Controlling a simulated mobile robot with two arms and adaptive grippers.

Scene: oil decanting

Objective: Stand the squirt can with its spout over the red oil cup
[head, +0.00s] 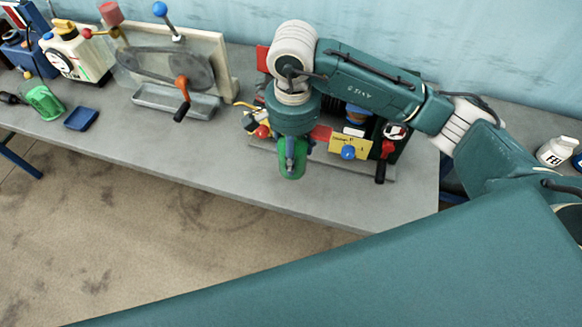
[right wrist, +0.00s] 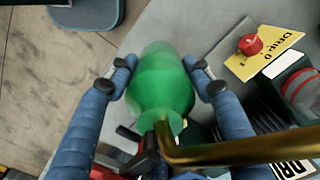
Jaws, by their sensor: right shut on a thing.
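My right gripper (head: 290,155) is shut on a green squirt can (head: 292,172) near the bench's front edge. In the right wrist view, the fingers (right wrist: 161,70) hold both sides of the rounded green body (right wrist: 160,85), and a brass spout (right wrist: 235,148) runs off to the right. I cannot tell if the can touches the bench. A red cup-like part (head: 110,13) tops the machine at the back left. I cannot tell which is the oil cup. My left gripper is out of view.
A machine with a yellow tag (head: 349,141) and a blue knob stands beside my gripper. To the left are a crank device (head: 181,95), a blue tray (head: 81,118) and a green transparent vessel (head: 42,102). The bench front (head: 240,165) is clear left of the can.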

